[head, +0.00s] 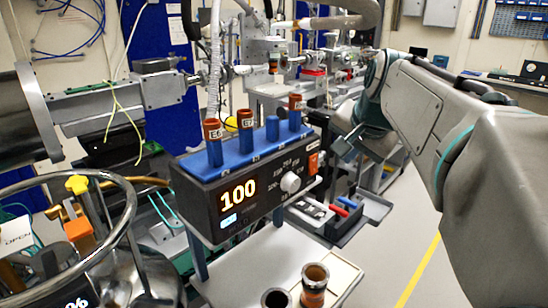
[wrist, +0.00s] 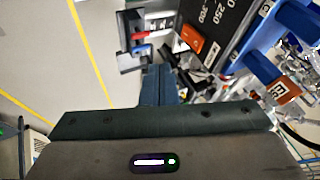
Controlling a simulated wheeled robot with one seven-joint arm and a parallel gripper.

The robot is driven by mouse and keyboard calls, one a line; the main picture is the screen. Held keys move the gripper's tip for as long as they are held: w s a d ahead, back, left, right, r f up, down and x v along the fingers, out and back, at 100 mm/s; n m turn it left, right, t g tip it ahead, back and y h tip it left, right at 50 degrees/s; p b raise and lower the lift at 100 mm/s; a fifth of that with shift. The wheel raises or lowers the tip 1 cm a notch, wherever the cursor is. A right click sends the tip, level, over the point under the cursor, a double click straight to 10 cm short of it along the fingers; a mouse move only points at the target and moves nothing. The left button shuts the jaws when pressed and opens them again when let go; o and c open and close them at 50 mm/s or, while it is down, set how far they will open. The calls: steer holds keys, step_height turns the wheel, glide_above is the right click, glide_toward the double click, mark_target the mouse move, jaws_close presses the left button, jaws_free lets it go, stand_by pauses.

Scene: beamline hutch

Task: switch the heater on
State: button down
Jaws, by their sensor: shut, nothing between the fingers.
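The heater (head: 205,192) is a black box with a lit "100" display, a small blue lit patch below it, a pale knob (head: 290,183) and a row of blue holders on top. An orange rocker switch (head: 313,161) sits at the right end of its front face. In the wrist view the orange switch (wrist: 191,38) lies up and right of the fingertips. My gripper (head: 343,152) is shut and empty, just right of the switch and apart from it. In the wrist view the fingers (wrist: 158,82) are together. Which side of the switch is pressed is too small to tell.
Orange-capped vials (head: 213,132) stand in the blue holders. Two open vials (head: 314,280) stand on a pale shelf (head: 255,262) below. A tray with red and blue handled tools (head: 345,203) lies behind right. A steel ring frame (head: 125,215) is at left. The floor (head: 420,245) at right is clear.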

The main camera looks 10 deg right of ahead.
mark_target(314, 165)
steer(key=w+a+f+p, duration=0.1)
steer(key=w+f, duration=0.7)
steer(key=w, duration=0.1)
steer(key=shift+a+f+p, duration=0.35)
steer(key=shift+f+p, duration=0.05)
